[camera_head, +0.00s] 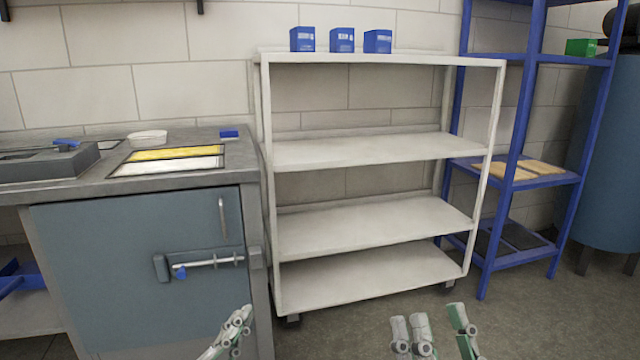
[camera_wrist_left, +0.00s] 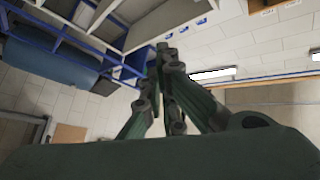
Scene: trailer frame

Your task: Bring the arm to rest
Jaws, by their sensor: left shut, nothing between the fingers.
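My left gripper (camera_head: 238,325) shows at the bottom of the head view, in front of the right end of the blue-grey cabinet (camera_head: 130,270). Its fingers are together and hold nothing. In the left wrist view the fingertips (camera_wrist_left: 163,52) meet in the middle, with open room beyond them. My right gripper (camera_head: 438,330) is at the bottom of the head view, right of the left one, in front of the floor by the white shelf cart. Its fingers point up and are spread, with nothing between them. Most of both arms is out of the picture.
The white shelf cart (camera_head: 370,155) has bare shelves and three blue boxes (camera_head: 342,40) on top. The bench (camera_head: 70,188) carries a white bowl (camera_head: 148,138) and yellow and white trays. A blue rack (camera_head: 530,185) stands right. Floor (camera_head: 540,310) is clear there.

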